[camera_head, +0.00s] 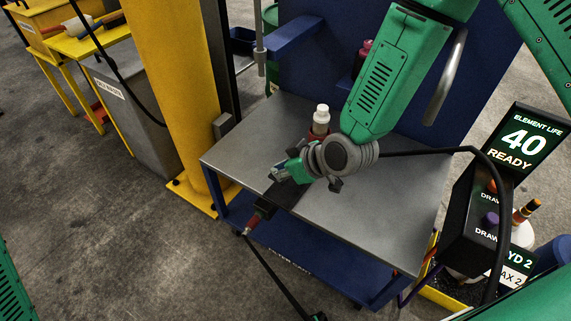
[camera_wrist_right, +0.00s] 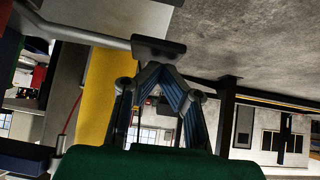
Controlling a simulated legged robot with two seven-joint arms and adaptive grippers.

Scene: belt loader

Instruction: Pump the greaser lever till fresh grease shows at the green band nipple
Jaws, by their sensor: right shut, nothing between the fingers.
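My right gripper (camera_head: 280,174) is over the grey tabletop of a blue cart, near its left front edge. In the right wrist view the fingers of my right gripper (camera_wrist_right: 168,72) meet at their tips, shut and empty. A dark crossbar (camera_wrist_right: 158,47) on a grey rod shows just past the tips; I cannot tell whether they touch it. A dark block with a red fitting (camera_head: 250,226) hangs at the tabletop edge, with a thin black hose or rod running down from it. I cannot make out the greaser lever, the green band nipple or any grease for certain. My left gripper is not in view.
A white-capped bottle (camera_head: 321,118) stands on the cart tabletop (camera_head: 390,205) behind the gripper. A yellow column (camera_head: 172,85) stands close to the left. A black panel (camera_head: 524,140) at right reads "ELEMENT LIFE 40 READY", with a cable running near my arm.

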